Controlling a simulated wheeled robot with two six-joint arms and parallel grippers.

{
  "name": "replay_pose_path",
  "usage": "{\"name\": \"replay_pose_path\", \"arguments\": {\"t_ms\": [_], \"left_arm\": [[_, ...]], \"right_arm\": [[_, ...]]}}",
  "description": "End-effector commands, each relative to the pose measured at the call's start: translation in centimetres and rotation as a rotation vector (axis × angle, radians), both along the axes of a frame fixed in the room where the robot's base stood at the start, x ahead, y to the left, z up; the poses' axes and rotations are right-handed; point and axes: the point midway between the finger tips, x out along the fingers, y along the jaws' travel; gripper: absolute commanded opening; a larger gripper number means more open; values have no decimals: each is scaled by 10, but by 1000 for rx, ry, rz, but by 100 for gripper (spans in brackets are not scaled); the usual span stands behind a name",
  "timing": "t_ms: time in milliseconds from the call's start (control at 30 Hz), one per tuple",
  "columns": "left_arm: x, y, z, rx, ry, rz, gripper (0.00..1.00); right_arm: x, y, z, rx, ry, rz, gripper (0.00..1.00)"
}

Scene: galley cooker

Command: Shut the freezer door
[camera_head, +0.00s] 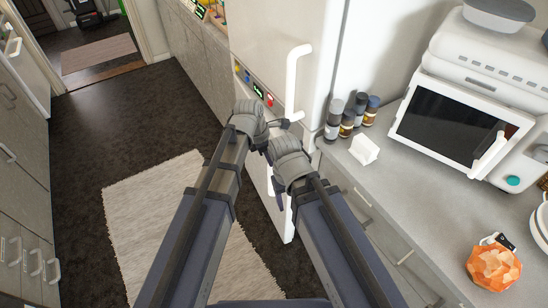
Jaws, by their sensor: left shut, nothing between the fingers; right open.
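The white fridge-freezer (270,45) stands at the top middle, its tall upper door front bearing a long white handle (293,80). Below it, a white lower panel (287,222), which looks like the freezer door, shows between my arms. My arms hide most of it, so I cannot tell how far it stands open. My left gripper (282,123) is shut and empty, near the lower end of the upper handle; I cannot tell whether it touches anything. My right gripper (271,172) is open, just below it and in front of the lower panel.
A grey counter (420,215) runs along the right, with spice jars (347,122), a small white holder (364,150), a microwave (460,120) and an orange faceted object (493,266). A pale rug (150,215) lies on the dark floor.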

Motion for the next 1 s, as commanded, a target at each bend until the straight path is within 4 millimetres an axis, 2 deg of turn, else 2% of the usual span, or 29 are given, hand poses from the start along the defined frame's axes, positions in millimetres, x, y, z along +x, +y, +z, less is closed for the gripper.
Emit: {"name": "replay_pose_path", "arguments": {"t_ms": [33, 200, 567, 767, 867, 1000], "left_arm": [[-1, 2, 14, 0, 0, 1, 0], [-3, 6, 30, 0, 0, 1, 0], [-4, 9, 39, 0, 0, 1, 0], [-8, 19, 38, 16, -21, -80, 0], [-16, 36, 37, 50, -60, -240, 0], [-30, 65, 36, 112, -120, -548, 0]], "right_arm": [[0, 0, 14, 0, 0, 0, 63], [0, 0, 30, 0, 0, 0, 63], [0, 0, 39, 0, 0, 0, 63], [0, 0, 39, 0, 0, 0, 41], [0, 0, 39, 0, 0, 0, 30], [0, 0, 39, 0, 0, 0, 14]]}}
